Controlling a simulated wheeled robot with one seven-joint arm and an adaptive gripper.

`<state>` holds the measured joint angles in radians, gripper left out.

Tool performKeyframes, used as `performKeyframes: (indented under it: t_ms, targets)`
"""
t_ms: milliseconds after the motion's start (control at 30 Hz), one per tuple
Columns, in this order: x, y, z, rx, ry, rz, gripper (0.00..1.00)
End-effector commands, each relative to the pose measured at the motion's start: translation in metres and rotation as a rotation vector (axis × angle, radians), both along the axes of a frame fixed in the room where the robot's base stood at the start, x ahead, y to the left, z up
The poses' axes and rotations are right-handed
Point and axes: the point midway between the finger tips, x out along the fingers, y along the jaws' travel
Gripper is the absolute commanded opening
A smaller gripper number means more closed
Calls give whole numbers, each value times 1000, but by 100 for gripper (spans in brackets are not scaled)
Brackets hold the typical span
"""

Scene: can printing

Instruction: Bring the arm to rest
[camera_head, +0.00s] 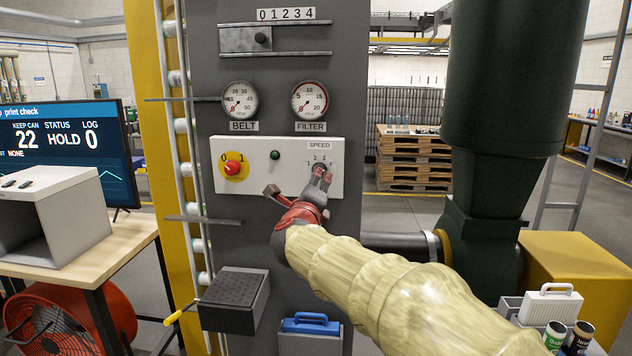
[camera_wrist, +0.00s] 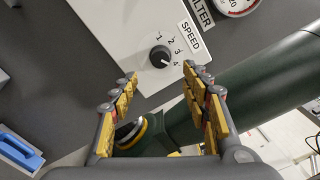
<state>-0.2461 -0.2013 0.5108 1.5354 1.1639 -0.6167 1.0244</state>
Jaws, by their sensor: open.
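My gripper (camera_head: 322,176) is at the white control panel (camera_head: 258,152), in front of the SPEED dial in the head view. In the wrist view my gripper (camera_wrist: 160,75) is open, its two fingers apart with nothing between them. The black speed knob (camera_wrist: 160,56) lies just beyond the fingertips, with a visible gap. Its mark seems to point toward the 4. In the head view my fingers partly hide the knob. My arm, in a pale yellowish sleeve, reaches up from the lower right.
A red button (camera_head: 232,168) and a green button (camera_head: 275,155) sit left of the dial. A dark box (camera_head: 233,298) juts out below the panel. A large green duct (camera_head: 505,120) stands right of my arm. A monitor (camera_head: 68,150) stands at the left.

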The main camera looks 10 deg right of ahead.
Motion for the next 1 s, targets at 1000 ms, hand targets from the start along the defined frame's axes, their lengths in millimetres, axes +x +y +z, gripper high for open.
performKeyframes:
  t_ms: [1000]
  targets:
    - [-64, 132, -120, -764, 365, 645, 47]
